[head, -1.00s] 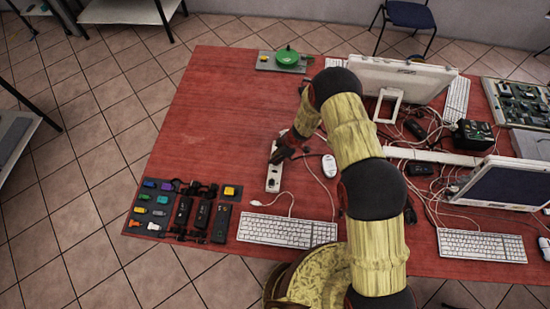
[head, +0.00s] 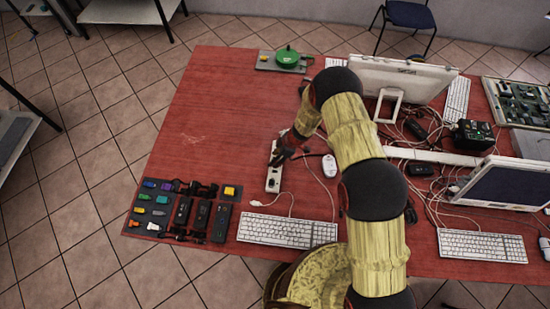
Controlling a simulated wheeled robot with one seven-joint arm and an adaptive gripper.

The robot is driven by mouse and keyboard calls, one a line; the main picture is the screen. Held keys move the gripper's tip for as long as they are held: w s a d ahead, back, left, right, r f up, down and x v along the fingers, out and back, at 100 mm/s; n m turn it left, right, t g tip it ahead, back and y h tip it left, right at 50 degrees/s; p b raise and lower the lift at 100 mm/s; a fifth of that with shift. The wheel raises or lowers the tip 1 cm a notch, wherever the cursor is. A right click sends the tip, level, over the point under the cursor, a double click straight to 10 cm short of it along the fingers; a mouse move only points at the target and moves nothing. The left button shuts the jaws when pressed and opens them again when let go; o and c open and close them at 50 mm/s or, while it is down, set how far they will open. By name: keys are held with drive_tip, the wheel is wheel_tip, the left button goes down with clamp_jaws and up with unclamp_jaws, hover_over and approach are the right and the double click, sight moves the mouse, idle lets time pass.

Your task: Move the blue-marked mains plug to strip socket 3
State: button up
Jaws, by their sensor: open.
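A white power strip (head: 272,181) lies on the red table, left of the white mouse (head: 329,166). My gripper (head: 277,159) is low over the upper part of the strip, and my arm comes in from the right. The fingers are small and dark here, and they cover the upper sockets. I cannot tell which socket is beneath them or whether a plug sits there. No blue mark on a mains plug can be made out; it may be hidden by the gripper or too small to see.
A dark mat (head: 150,212) with several coloured connectors and black adapters lies at the table's left front. Keyboards (head: 287,231), monitors (head: 403,80) and tangled white cables fill the right side. A grey board with a green disc (head: 287,57) lies at the back. The left middle is clear.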

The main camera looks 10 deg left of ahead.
drive_tip(key=v, duration=1.1)
drive_tip(key=shift+d+r, duration=0.2)
drive_tip(key=shift+r, duration=0.1)
